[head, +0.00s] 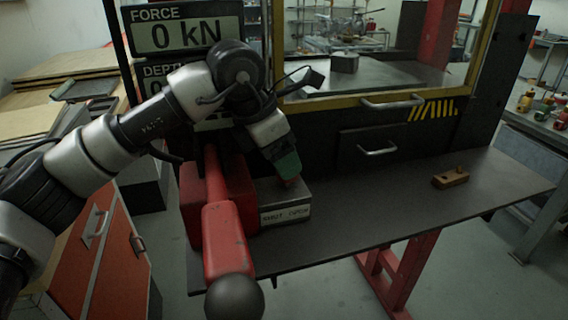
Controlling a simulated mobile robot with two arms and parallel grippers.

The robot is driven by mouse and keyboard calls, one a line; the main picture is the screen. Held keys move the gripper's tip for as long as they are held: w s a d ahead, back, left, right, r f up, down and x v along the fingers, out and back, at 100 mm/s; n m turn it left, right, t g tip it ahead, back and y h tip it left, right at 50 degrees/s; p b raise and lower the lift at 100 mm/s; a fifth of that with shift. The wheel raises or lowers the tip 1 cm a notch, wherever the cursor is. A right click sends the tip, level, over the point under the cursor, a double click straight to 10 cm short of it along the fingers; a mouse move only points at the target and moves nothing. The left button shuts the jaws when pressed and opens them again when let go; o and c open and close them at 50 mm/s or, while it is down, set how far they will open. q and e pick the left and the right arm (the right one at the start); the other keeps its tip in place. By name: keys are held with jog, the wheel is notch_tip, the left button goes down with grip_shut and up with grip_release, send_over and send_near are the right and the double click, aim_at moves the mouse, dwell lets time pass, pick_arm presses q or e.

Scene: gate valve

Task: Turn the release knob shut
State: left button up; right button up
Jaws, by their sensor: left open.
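My left arm comes in from the left, and my left gripper (284,163) points down over the grey metal block of the pump (285,205), which has a label plate on its front. The gripper is open; its green finger part hides most of what is under it. A small red piece (293,182) shows just below the fingertips, on top of the block; it may be the release knob, but too little shows to be sure. I cannot tell whether the fingers touch it. My right gripper is not in view.
A red pump lever (226,240) with a black ball end (235,298) sticks out toward me, left of the block. A press with a yellow-framed window and handles (377,150) stands behind. A small wooden block (450,178) lies on the otherwise clear right side of the dark bench (380,205).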

pick_arm(q)
jog(key=v, duration=0.8)
jog(key=shift+r, duration=0.15)
jog(key=d+r+m+g+y+p, duration=0.1)
jog(key=d+m+g+y+p, duration=0.2)
jog(key=m, duration=0.6)
jog(key=shift+m+t+y, duration=0.5)
jog(key=shift+m+y, duration=0.1)
jog(key=shift+m, duration=0.3)
jog(key=f, duration=0.3)
jog(key=w+d+f, duration=0.1)
jog(key=f, duration=0.3)
jog(key=w+f+p, duration=0.1)
jog(key=f, duration=0.3)
jog(key=shift+d, duration=0.2)
